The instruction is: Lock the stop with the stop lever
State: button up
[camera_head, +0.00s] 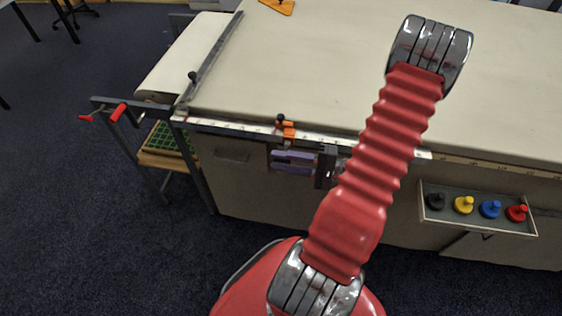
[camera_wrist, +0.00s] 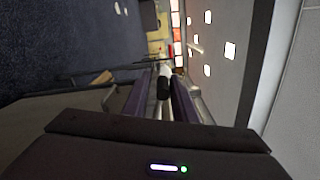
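In the head view, an orange stop (camera_head: 289,131) sits on the pale ruler (camera_head: 230,126) along the table's front edge. A small black knob (camera_head: 281,119) stands at its top left. My gripper (camera_head: 273,160) is below the ruler, in front of the table's side, with its purple fingers pointing left. In the wrist view the two fingers of my gripper (camera_wrist: 162,80) are apart, and a black rounded piece (camera_wrist: 163,88) with a pale top shows between them. I cannot tell whether it is the stop lever or whether a finger touches it. The stop's underside is hidden.
The cloth table (camera_head: 300,60) fills the back. A tray (camera_head: 432,217) with black, yellow, blue and red pegs hangs at the front right. A red-handled crank (camera_head: 118,113) juts out at the left. A metal bar (camera_head: 215,55) crosses the table's left end. The dark carpet at left is open.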

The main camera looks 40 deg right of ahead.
jog(key=shift+o, duration=0.7)
jog(key=shift+d, duration=0.15)
jog(key=shift+s+d, duration=0.3)
jog(key=shift+s, duration=0.2)
jog(key=v, duration=1.2)
jog(key=shift+s+d, duration=0.15)
jog(key=shift+s, duration=0.05)
